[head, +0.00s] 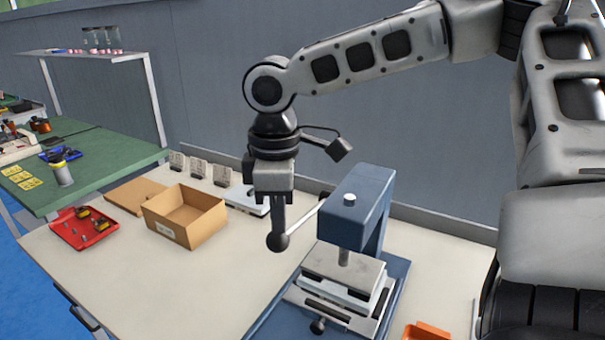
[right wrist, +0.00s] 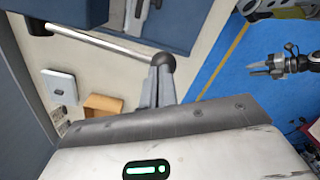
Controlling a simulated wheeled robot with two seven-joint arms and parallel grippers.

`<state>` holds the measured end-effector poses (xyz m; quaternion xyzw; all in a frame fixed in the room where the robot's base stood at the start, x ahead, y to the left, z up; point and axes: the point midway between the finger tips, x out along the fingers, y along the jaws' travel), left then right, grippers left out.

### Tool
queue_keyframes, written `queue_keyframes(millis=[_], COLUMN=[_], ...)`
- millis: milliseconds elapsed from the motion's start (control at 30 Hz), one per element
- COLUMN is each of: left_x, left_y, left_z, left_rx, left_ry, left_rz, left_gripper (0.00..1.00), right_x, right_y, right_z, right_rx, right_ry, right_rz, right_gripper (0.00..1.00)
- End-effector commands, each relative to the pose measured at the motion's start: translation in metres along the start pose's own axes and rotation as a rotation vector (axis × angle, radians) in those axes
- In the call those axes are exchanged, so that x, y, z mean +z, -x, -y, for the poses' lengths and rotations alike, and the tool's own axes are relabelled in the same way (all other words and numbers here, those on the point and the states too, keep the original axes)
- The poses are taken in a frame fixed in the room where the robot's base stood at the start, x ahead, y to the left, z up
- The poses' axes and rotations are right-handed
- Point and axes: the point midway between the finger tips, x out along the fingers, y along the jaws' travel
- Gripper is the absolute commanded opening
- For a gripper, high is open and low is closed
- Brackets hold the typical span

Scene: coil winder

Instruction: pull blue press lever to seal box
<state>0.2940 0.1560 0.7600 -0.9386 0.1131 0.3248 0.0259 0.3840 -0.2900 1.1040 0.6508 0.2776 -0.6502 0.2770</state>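The blue press (head: 362,205) stands on the table at the centre right, on a blue base. Its lever (head: 305,222) is a thin metal rod ending in a dark ball knob (head: 278,241), tilted down to the left; the knob also shows in the right wrist view (right wrist: 163,62). My right gripper (head: 278,228) points down, its fingers closed at the knob. A white box (head: 345,288) sits under the press plate, partly hidden by it. My left gripper (right wrist: 252,70) shows only in the right wrist view, apart from the press; its opening is unclear.
An open cardboard box (head: 170,220) and a red tray (head: 75,240) with parts lie to the left. Several upright cards (head: 198,168) stand behind. An orange tray (head: 425,332) is at the lower right edge. The table's front left is clear.

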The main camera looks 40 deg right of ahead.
Motion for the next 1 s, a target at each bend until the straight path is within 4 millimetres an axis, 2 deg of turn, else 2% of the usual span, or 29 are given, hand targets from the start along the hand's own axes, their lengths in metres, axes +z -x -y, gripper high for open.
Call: queue_keyframes(millis=[100, 467, 800, 1000], left_x=[0.002, 0.002, 0.004, 0.004], left_y=[-0.002, -0.001, -0.004, -0.004], left_z=[0.000, 0.000, 0.000, 0.000], left_rx=[0.000, 0.000, 0.000, 0.000], left_ry=[0.000, 0.001, 0.000, 0.000], left_rz=[-0.002, -0.003, -0.007, -0.008], left_gripper=[0.36, 0.36, 0.36, 0.36], right_x=[0.000, 0.000, 0.000, -0.001], right_y=[-0.009, -0.011, -0.029, -0.031], right_z=[0.001, 0.001, 0.002, 0.002], right_rx=[-0.001, 0.001, -0.001, 0.000], right_ry=[-0.001, 0.000, 0.001, 0.000], right_rz=[0.003, 0.003, 0.004, 0.003], right_gripper=[0.00, 0.00, 0.00, 0.00])
